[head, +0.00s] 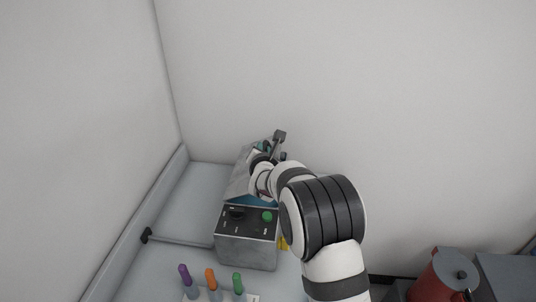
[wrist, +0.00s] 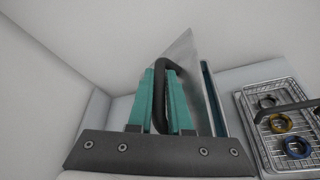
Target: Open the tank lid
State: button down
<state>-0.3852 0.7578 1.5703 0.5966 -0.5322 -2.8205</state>
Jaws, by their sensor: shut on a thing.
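The tank lid (wrist: 193,62) is a grey metal plate that stands tilted up steeply in the wrist view. Its dark bar handle (wrist: 160,68) sits between the teal fingers of my gripper (wrist: 166,88), which is shut on it. In the head view the lid (head: 239,181) leans up behind the control box, and my gripper (head: 270,147) is at its upper part, partly hidden by my wrist. A strip of the tank's blue-teal inside (head: 264,200) shows below the lid. The rest of the tank is hidden behind my arm.
A grey control box (head: 246,249) with a black knob and green button stands in front. Purple, orange and green handles (head: 211,280) stand nearer. A wire basket (wrist: 283,118) with rings lies right in the wrist view. A red container (head: 441,280) is at lower right. Walls stand close behind and left.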

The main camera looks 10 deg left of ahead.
jog(key=shift+a+r+n, duration=0.25)
jog(key=shift+r+n, duration=0.05)
jog(key=c, duration=1.1)
grip_release()
jog(key=v, duration=1.5)
jog(key=shift+s+r, duration=0.2)
jog(key=shift+s, duration=0.15)
